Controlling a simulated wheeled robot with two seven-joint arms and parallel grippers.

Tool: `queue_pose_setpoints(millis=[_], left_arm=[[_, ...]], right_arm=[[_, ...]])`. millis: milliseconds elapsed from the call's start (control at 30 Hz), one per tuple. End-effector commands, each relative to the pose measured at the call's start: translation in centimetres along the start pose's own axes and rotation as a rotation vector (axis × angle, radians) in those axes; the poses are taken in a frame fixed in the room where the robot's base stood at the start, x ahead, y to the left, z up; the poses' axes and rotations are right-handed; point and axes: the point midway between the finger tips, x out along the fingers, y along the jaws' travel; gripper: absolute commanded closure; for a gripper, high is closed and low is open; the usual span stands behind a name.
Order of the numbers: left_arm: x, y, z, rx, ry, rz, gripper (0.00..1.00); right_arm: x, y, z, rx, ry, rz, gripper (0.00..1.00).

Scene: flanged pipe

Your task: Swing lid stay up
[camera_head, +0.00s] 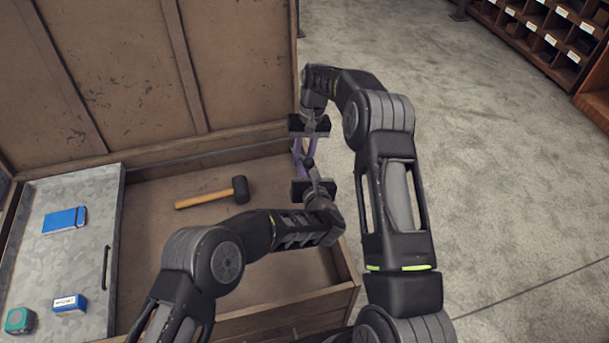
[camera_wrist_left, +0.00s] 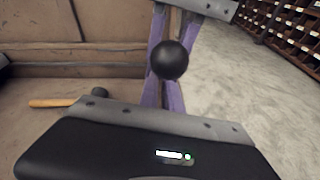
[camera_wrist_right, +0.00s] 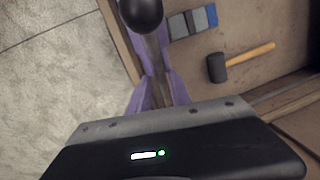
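The open wooden chest's raised lid (camera_head: 110,75) stands at the back left. A black ball knob (camera_head: 309,162) is at the chest's right side, between my two grippers; it also shows in the left wrist view (camera_wrist_left: 170,60) and the right wrist view (camera_wrist_right: 142,12). My right gripper (camera_head: 305,138) comes from the far side and my left gripper (camera_head: 304,170) from the near side. Their purple fingers lie close together around the knob's area. The stay's bar is mostly hidden by the fingers, and I cannot tell whether either gripper holds it.
A black-headed mallet (camera_head: 215,193) lies on the chest floor. A grey tray panel (camera_head: 75,255) at the left bears a blue box (camera_head: 64,220), a small blue-white box (camera_head: 69,304) and a teal item (camera_head: 18,320). Open floor lies right; a shelf (camera_head: 545,40) stands beyond.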

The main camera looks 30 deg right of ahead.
Motion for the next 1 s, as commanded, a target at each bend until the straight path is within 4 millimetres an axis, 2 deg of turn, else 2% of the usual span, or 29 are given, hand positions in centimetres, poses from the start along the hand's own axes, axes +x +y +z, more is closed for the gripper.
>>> queue_pose_setpoints(millis=[33, 200, 367, 467, 733, 1000], left_arm=[[0.2, 0.3, 0.6, -0.003, -0.010, 0.006, 1.00], [0.2, 0.3, 0.5, -0.003, -0.008, 0.006, 1.00], [0.2, 0.3, 0.3, -0.003, -0.006, 0.006, 1.00], [0.2, 0.3, 0.1, -0.002, -0.002, 0.005, 1.00], [0.2, 0.4, -1.0, 0.003, 0.017, 0.003, 1.00], [0.1, 0.2, -0.5, 0.001, 0.008, 0.002, 1.00]], right_arm=[[0.3, 0.0, 0.4, 0.000, -0.014, 0.001, 0.67], [0.3, 0.0, 0.4, 0.000, -0.014, 0.001, 0.67], [-0.5, 0.0, 0.3, 0.000, -0.012, 0.000, 0.67], [-1.6, -0.1, 0.2, 0.000, -0.010, -0.001, 0.67], [-6.1, -0.1, 0.0, -0.002, 0.003, -0.003, 0.67], [-8.0, -0.1, 0.0, -0.001, 0.000, -0.001, 0.67]])
